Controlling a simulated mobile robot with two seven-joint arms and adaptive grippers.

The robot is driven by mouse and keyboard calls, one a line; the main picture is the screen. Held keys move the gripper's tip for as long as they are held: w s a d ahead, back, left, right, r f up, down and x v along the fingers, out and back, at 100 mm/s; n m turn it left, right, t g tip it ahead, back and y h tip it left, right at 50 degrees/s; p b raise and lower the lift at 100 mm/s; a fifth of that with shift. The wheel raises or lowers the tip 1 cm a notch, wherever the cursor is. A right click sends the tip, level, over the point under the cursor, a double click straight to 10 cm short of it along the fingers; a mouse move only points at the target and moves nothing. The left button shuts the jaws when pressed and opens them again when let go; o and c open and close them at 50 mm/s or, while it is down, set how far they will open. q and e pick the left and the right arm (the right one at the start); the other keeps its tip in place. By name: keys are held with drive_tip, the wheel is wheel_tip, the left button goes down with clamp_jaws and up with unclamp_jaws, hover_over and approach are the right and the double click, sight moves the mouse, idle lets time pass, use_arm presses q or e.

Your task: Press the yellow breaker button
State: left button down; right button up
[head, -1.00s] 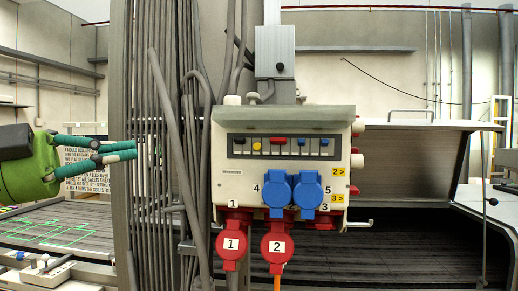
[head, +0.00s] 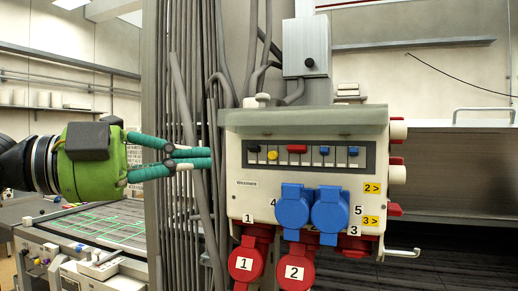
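The yellow breaker button (head: 272,155) is in the recessed switch row of a white power box (head: 236,197), between a dark button on its left and a red one on its right. My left gripper (head: 211,158) is green with teal fingers. It points right at about the height of the switch row, with its tips just left of the box in the picture. The two fingers lie close together with a narrow gap near the tips, and nothing shows between them. Their distance in depth from the box is unclear. My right gripper is not in view.
Blue sockets (head: 293,206) and red plugs (head: 246,263) stick out below the switch row. A grey hood lip (head: 300,117) overhangs the row. Vertical grey cables (head: 178,110) run left of the box. A control bench (head: 90,225) stands at lower left.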

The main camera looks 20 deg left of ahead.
sight(257, 155)
use_arm(q)
drive_tip(key=p+x, duration=0.2)
drive_tip(key=x, duration=0.1)
drive_tip(key=w+a+p+x, duration=0.1)
drive_tip(key=p+x, duration=0.1)
drive_tip(key=x, duration=0.1)
drive_tip(key=p+x, duration=0.1)
drive_tip(key=x, duration=0.3)
drive_tip(key=shift+w+a+r+p, duration=0.2)
drive_tip(key=shift+w+a+p, duration=0.1)
drive_tip(key=shift+p, duration=0.1)
drive_tip(key=shift+w+a+f, duration=0.15)
drive_tip(key=shift+w, duration=0.2)
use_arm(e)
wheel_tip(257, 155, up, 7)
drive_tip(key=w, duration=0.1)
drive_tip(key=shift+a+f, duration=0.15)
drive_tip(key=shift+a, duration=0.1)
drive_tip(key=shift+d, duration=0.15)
